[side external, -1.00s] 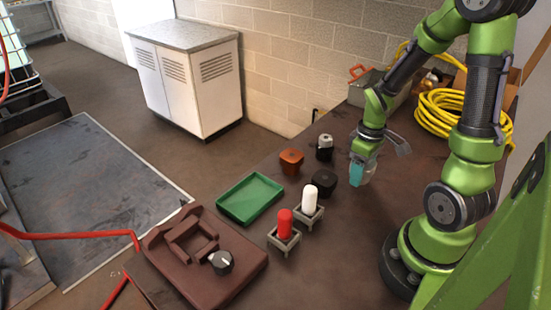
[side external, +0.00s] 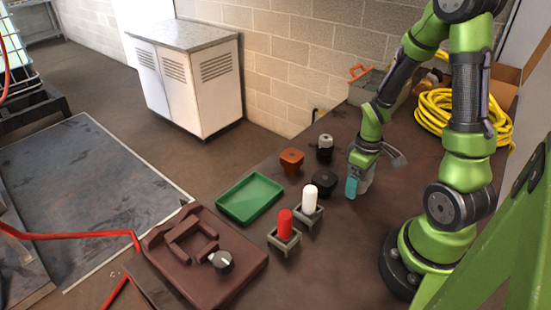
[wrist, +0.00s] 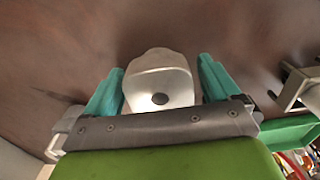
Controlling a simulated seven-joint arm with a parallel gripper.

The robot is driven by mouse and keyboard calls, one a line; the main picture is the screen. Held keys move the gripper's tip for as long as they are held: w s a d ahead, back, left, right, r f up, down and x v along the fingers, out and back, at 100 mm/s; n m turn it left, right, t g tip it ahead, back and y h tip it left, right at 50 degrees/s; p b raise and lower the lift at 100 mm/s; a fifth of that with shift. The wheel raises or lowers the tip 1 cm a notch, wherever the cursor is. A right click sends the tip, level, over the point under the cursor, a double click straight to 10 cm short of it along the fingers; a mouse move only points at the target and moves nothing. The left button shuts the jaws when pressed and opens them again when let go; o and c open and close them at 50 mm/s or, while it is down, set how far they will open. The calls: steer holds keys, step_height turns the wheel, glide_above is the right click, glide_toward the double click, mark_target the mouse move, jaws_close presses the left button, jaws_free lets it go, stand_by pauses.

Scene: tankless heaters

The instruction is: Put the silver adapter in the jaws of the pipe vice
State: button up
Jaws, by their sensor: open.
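The silver adapter (wrist: 160,85) is a pale metal piece with a dark round hole, seen in the wrist view between the two teal fingers. My gripper (wrist: 160,78) is open around it, with a gap showing beside each finger. In the side view my gripper (side external: 358,188) is low over the tabletop at the right, and its fingers mostly hide the adapter. The pipe vice (side external: 240,281) is a brown block at the front left, with a raised squarish jaw frame and a black-and-silver knob (side external: 221,262). The jaws (side external: 190,240) look empty.
A yellow hose coil (side external: 450,110) is behind.

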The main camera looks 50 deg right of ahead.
step_height(320, 180, up, 12)
steer(key=shift+r, duration=0.1)
steer(key=w+a+r+m+t, duration=0.2)
steer(key=w+a+r+t, duration=0.1)
steer(key=a+r, duration=0.4)
steer(key=a+t, duration=0.1)
steer(key=a, duration=0.2)
steer(key=shift+a+r, duration=0.15)
steer(key=shift+r, duration=0.1)
steer(key=a+r+t, duration=0.1)
steer(key=a, duration=0.1)
steer(key=s+a+r+m+t+y, duration=0.1)
steer(key=a+r, duration=0.1)
steer(key=a+r+m+t+y, duration=0.1)
steer(key=a, duration=0.2)
steer(key=shift+s+r, duration=0.2)
steer(key=shift+s, duration=0.05)
